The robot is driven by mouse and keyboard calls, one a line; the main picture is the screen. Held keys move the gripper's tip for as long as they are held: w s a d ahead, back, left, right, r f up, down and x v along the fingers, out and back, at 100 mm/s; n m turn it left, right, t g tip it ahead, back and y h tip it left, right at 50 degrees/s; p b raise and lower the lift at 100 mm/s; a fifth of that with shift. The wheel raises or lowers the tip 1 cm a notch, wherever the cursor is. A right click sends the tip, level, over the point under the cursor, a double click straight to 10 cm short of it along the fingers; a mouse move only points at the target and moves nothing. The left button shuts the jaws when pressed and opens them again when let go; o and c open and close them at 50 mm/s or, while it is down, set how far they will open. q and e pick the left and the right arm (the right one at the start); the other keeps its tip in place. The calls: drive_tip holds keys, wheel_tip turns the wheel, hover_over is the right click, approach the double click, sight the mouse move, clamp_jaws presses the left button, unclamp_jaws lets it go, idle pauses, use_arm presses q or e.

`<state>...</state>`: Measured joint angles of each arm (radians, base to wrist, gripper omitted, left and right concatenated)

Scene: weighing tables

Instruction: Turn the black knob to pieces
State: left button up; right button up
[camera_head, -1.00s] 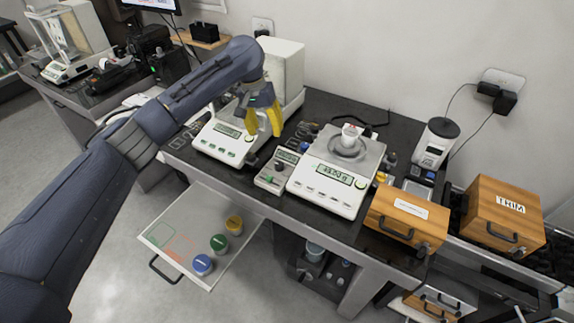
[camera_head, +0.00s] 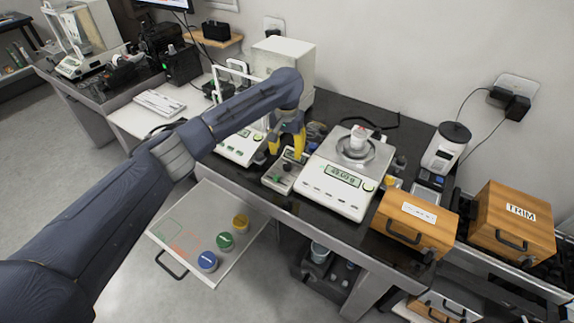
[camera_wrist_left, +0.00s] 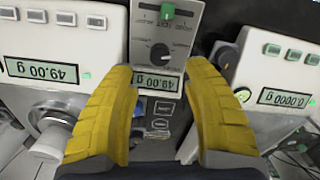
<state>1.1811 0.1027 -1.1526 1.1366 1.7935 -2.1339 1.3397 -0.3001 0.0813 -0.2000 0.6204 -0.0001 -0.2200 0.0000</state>
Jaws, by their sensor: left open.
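The black knob (camera_wrist_left: 160,52) sits on a small grey control box that has a scale of marks around the knob, a green slider (camera_wrist_left: 167,11) and a small display. In the head view the control box (camera_head: 281,182) stands between the two balances, with the knob (camera_head: 286,167) on its top. My left gripper (camera_head: 286,147) has yellow fingers and hangs over the back part of the box. In the left wrist view the open gripper (camera_wrist_left: 163,95) has its fingers apart, with the knob beyond their tips and nothing between them. My right gripper is not in view.
A balance with a white container (camera_head: 344,172) on its pan stands right of the box and reads 49.00 g. Another balance (camera_head: 240,148) stands at left, partly behind my arm. An open drawer (camera_head: 185,215) holds several coloured jars. Wooden boxes (camera_head: 415,222) stand at right.

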sight(287, 164)
use_arm(q)
wheel_tip(287, 164, down, 7)
drive_tip(key=shift+f, duration=0.15)
idle(0.5)
clamp_jaws()
